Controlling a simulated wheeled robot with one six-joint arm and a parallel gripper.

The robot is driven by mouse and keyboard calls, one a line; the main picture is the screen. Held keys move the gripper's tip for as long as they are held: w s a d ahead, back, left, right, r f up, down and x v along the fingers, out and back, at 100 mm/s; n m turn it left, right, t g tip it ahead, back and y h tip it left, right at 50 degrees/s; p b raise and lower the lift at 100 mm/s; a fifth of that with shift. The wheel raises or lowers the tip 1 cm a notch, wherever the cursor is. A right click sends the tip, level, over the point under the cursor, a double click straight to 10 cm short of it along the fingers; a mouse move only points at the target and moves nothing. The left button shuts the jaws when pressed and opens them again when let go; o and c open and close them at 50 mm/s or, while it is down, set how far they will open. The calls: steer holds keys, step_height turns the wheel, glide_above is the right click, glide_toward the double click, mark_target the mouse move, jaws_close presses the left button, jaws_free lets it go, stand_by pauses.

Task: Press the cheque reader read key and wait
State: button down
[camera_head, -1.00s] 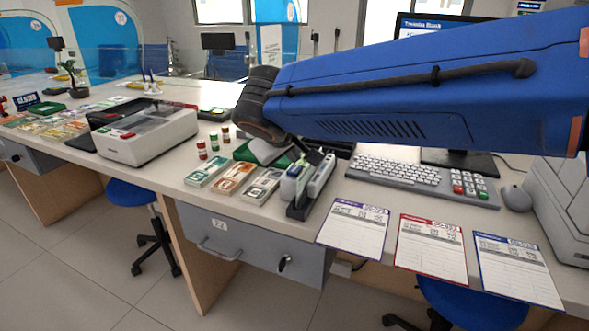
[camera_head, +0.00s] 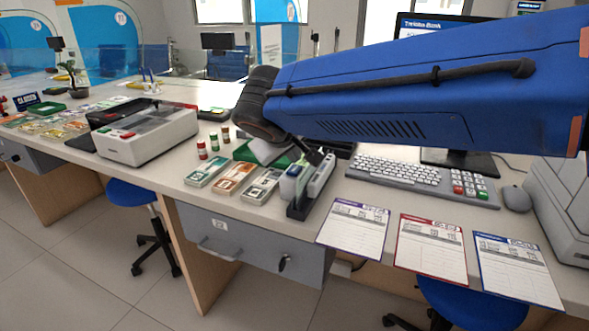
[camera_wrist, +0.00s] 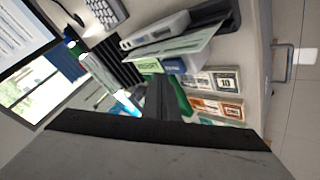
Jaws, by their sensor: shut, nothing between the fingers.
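The cheque reader (camera_head: 320,176) is a small pale unit on a dark base near the counter's front edge, with a slip standing in its slot. In the wrist view the reader (camera_wrist: 160,28) lies at upper centre, beyond the fingertips. I cannot make out its read key in either view. My gripper (camera_wrist: 158,84) is shut and empty, its dark fingers pointing toward the reader. In the head view my gripper (camera_head: 316,156) shows only as a dark tip just above or behind the reader, below my blue arm. I cannot tell whether it touches the reader.
Banknote stacks (camera_head: 234,179) lie left of the reader. Small capped bottles (camera_head: 201,149) and a larger white machine (camera_head: 150,135) stand farther left. A keyboard (camera_head: 400,172) and mouse (camera_head: 516,198) are to the right. Printed forms (camera_head: 354,226) lie along the front edge.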

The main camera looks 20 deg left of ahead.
mark_target(294, 171)
steer(key=shift+f, duration=0.1)
stand_by(0.3)
steer(key=shift+f, duration=0.35)
steer(key=shift+f, duration=0.45)
stand_by(0.8)
steer(key=shift+r, duration=0.9)
steer(key=shift+r, duration=0.1)
steer(key=shift+r, duration=2.4)
